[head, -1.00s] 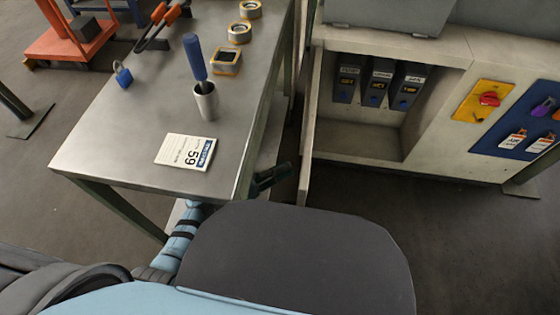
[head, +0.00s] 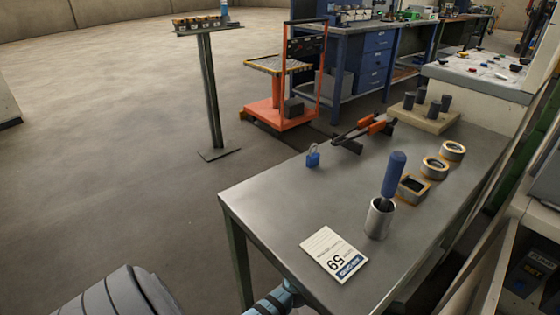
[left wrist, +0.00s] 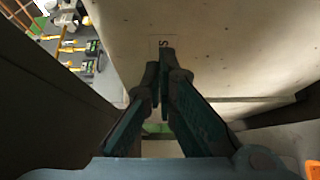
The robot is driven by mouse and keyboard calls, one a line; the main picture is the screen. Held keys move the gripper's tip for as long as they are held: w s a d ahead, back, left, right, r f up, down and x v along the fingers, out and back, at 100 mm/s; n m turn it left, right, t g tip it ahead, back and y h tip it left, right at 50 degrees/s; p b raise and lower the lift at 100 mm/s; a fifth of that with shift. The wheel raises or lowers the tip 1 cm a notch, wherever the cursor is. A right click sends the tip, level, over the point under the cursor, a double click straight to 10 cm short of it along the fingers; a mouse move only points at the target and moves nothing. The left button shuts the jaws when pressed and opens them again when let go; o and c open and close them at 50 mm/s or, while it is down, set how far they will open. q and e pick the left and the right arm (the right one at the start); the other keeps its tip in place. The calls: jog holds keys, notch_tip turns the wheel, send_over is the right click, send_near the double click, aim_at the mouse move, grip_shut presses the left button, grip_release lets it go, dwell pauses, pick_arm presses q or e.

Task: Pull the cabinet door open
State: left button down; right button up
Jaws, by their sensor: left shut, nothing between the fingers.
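The cabinet (head: 545,222) is cut off at the right edge of the head view. Its pale door (head: 494,262) stands swung out from the opening, seen nearly edge-on beside the table. Inside, dark binders (head: 527,268) with labels show in part. In the left wrist view my left gripper (left wrist: 160,70) is shut and empty, its fingertips in front of a pale, speckled panel (left wrist: 225,60) marked with a small letter. I cannot tell whether the tips touch it. In the head view the left gripper is hidden below the table. My right gripper is out of view.
A steel table (head: 270,205) stands left of the cabinet with a card (head: 333,254), a cup (head: 379,220) holding a blue-handled tool, a blue padlock (head: 313,157), tongs and rings. Open floor (head: 110,150) lies to the left. An orange trolley (head: 285,112) stands behind.

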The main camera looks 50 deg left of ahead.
pick_arm(q)
jog(key=s+a+f+t+y+p, duration=0.1)
jog(key=s+a+t+y+p, duration=0.15)
jog(key=a+p, duration=0.4)
jog(key=s+a+t+y+p, duration=0.1)
jog(key=a+t+y+p, duration=0.15)
jog(key=a, duration=0.65)
jog(key=s+a+f+m+g+y+p, duration=0.1)
jog(key=s+a+f+g+y+p, duration=0.2)
jog(key=s+a+f+y+p, duration=0.3)
notch_tip(320, 180, down, 4)
jog(key=s+y, duration=0.2)
jog(key=y, duration=0.1)
jog(key=shift+s+g, duration=0.4)
